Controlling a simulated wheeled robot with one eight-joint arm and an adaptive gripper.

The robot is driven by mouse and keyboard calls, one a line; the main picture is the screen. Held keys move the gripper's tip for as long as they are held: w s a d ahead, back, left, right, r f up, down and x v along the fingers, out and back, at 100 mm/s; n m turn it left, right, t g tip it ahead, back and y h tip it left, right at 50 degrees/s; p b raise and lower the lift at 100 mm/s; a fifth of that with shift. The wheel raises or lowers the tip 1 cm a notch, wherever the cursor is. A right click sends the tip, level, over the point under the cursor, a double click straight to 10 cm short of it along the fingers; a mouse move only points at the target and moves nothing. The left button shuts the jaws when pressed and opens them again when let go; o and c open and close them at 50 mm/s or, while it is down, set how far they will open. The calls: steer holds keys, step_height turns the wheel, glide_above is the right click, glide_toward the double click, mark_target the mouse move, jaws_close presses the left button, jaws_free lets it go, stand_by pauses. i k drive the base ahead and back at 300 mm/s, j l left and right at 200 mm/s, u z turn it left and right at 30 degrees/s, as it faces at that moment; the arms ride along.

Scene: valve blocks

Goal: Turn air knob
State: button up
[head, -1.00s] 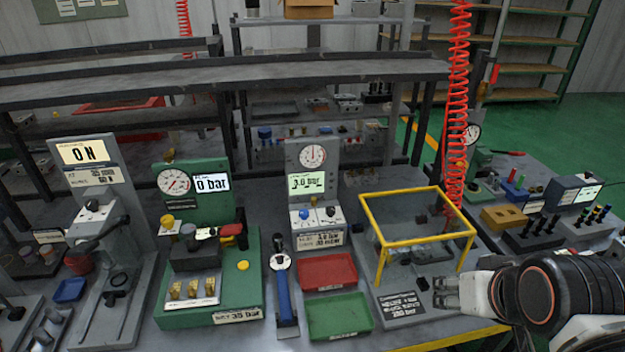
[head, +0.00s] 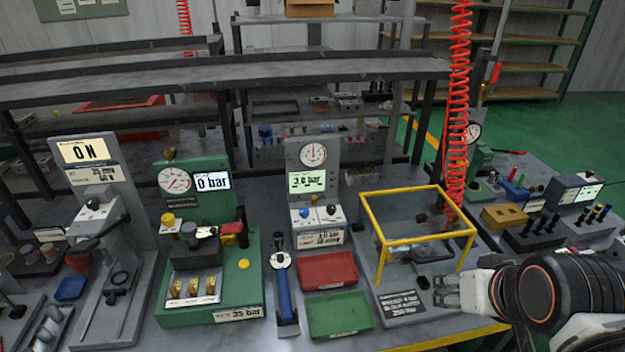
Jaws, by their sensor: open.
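A grey air station stands at the middle of the bench, with a round gauge (head: 313,154) and a lit display (head: 307,182) that seems to read 3.0 bar. On the white panel below are a blue knob (head: 304,212) and a dark knob (head: 332,209). The labels are too small to tell which is the air knob. My gripper (head: 440,291) is open and empty at the lower right, beside the yellow-framed guard. It is well to the right of both knobs and touches neither.
A yellow-framed guard (head: 400,191) stands between my gripper and the knobs. Red (head: 328,270) and green (head: 340,314) trays and a blue-handled tool (head: 283,290) lie before the air station. A green press station (head: 232,290) stands to the left. A red coiled hose (head: 458,110) hangs behind.

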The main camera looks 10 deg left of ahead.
mark_target(331, 209)
steer(key=i+j, duration=0.15)
steer(key=j, duration=0.15)
steer(key=i+j, duration=0.2)
steer(key=j, duration=0.15)
steer(key=i+j, duration=0.15)
steer(key=j, duration=0.15)
steer(key=i+j, duration=0.2)
steer(key=j+z, duration=0.05)
steer(key=j, duration=0.05)
